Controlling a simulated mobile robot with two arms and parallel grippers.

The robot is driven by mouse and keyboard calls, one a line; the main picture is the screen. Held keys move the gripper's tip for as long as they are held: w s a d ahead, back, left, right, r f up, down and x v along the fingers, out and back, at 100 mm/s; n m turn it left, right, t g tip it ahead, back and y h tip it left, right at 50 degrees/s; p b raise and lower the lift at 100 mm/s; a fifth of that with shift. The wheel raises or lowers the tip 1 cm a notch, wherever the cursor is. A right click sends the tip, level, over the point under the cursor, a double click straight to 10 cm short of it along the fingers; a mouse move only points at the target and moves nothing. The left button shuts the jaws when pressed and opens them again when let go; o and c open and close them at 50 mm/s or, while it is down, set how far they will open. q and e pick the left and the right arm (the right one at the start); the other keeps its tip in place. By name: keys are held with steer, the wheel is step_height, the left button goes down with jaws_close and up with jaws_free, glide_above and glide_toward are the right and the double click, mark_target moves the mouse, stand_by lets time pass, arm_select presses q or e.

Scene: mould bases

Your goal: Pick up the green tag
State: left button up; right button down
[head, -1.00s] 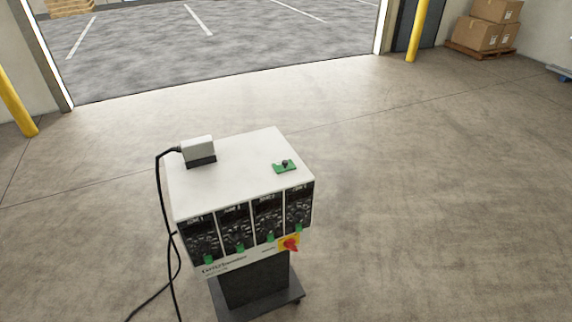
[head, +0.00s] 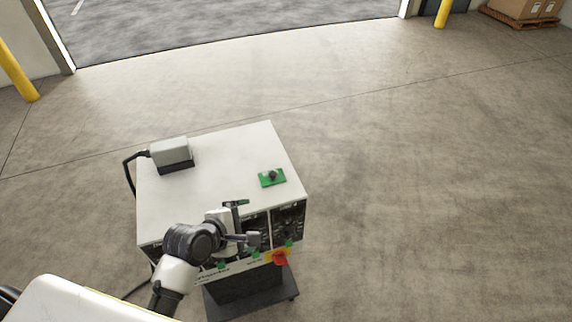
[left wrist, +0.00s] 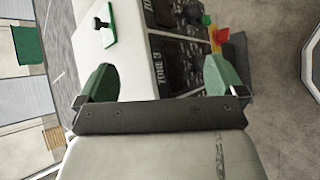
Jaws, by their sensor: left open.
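The green tag (head: 272,177) lies flat on the white top of the controller cabinet (head: 222,150), near its right edge, with a small dark knob on it. It also shows in the left wrist view (left wrist: 105,24), ahead of the fingers. My left gripper (head: 246,222) is over the cabinet's front edge, nearer than the tag and apart from it. In the left wrist view its two green fingertips (left wrist: 160,82) are spread wide with nothing held between them. My right gripper is not in view.
A grey connector block (head: 172,152) with a black cable stands at the top's back left. The front panel has dark zone modules and a red rotary switch (head: 280,258) on yellow. The floor around is clear. Boxes on a pallet (head: 520,14) are far off.

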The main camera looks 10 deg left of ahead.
mark_target(269, 175)
arm_select(q)
steer(key=w+r+n+t, duration=0.1)
steer(key=w+n, duration=0.1)
steer(key=n, duration=0.1)
steer(key=w+a+n+t, duration=0.1)
steer(key=w+n, duration=0.1)
steer(key=n, duration=0.2)
steer(key=w+a+r+n+t, duration=0.1)
steer(key=w+n, duration=0.1)
steer(key=n, duration=0.1)
steer(key=shift+w+r+h, duration=0.1)
steer(key=shift+r+h, duration=0.2)
steer(key=shift+w+n, duration=0.35)
steer(key=shift+n, duration=0.15)
steer(key=x, duration=0.5)
steer(key=shift+w, duration=0.15)
steer(key=shift+w+a+r+p+x, duration=0.1)
steer(key=shift+x, duration=0.8)
steer(key=shift+w+a+r+p+x, duration=0.1)
steer(key=shift+p+x, duration=0.05)
steer(key=shift+x, duration=0.75)
steer(key=shift+w+a+r+p+x, duration=0.1)
steer(key=shift+a+x, duration=0.05)
steer(key=shift+x, duration=0.75)
steer(key=shift+s, duration=0.1)
steer(key=shift+c, duration=1.2)
steer(key=shift+s, duration=0.1)
steer(key=c, duration=0.9)
steer(key=shift+c, duration=0.2)
